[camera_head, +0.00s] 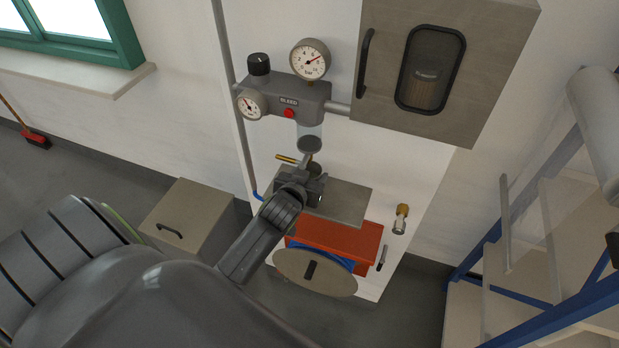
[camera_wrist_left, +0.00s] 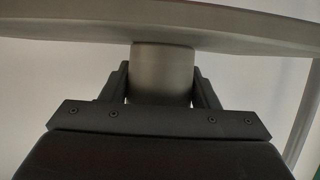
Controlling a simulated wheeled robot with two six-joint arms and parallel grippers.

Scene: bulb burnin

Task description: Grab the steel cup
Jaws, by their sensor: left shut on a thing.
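The steel cup (camera_wrist_left: 163,72) is a plain grey cylinder in the left wrist view, between the two dark fingers of my left gripper (camera_wrist_left: 160,85). The fingers are shut on its sides. Its upper end in that view meets a broad grey plate; I cannot tell whether they touch. In the head view my left gripper (camera_head: 312,185) is over the grey shelf plate (camera_head: 345,203), below the gauge unit, and mostly hides the cup. My right gripper is not in view.
The grey gauge unit (camera_head: 283,98) with a clear tube (camera_head: 310,135) hangs just above the gripper. A cabinet (camera_head: 443,65) is upper right.

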